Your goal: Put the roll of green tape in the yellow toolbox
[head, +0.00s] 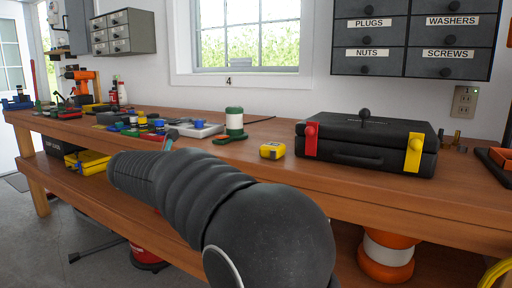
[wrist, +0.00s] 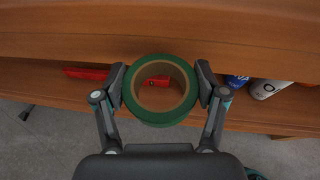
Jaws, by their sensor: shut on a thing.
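My gripper (wrist: 160,88) is shut on the roll of green tape (wrist: 158,118) in the wrist view, with one finger pad on each side of its rim. The roll has a brown cardboard core, and its open middle faces the camera. It appears held in front of the bench's front edge. In the head view my arm hides the roll and most of the gripper. A yellow box (head: 94,166), which looks like the yellow toolbox, is on the lower shelf at left. Its inside is hard to make out.
An orange-and-white object (head: 386,256) is under the bench. Grey floor is open at left.

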